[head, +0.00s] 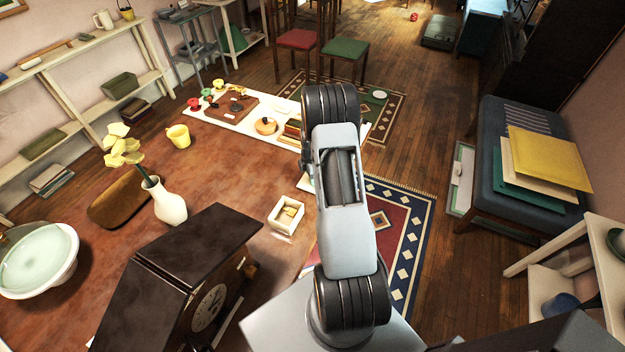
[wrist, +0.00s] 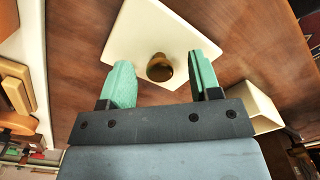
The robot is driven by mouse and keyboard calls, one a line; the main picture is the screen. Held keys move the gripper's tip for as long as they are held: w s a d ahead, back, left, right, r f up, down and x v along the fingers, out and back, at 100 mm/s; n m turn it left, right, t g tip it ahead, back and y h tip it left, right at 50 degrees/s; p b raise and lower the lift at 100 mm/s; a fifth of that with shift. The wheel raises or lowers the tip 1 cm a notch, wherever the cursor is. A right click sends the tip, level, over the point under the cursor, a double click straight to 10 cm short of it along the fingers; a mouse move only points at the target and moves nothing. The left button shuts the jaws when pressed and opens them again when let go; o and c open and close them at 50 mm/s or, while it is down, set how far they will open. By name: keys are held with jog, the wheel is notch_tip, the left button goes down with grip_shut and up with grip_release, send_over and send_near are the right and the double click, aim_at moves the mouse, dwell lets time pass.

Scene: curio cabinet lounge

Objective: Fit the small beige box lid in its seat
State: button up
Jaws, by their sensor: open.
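The lid (wrist: 165,30) is a flat, pale beige square plate with a round brown knob (wrist: 159,68) in its middle. In the wrist view it is over the brown tabletop, turned at an angle. My gripper (wrist: 163,76) is open, with its green fingers on either side of the knob and a gap to it on both sides. A small beige open box (wrist: 262,112) is right of the gripper. In the head view the box (head: 275,216) stands on the table with something wood-coloured inside. My arm hides the gripper and most or all of the lid there.
A dark clock (head: 209,307) and a white vase (head: 169,203) with yellow flowers stand left of the box. A long white board (head: 225,118) with small items lies at the table's far side. Bare tabletop (head: 225,180) lies left of the box.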

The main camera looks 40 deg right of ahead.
jog(key=shift+f, duration=0.35)
jog(key=c, duration=1)
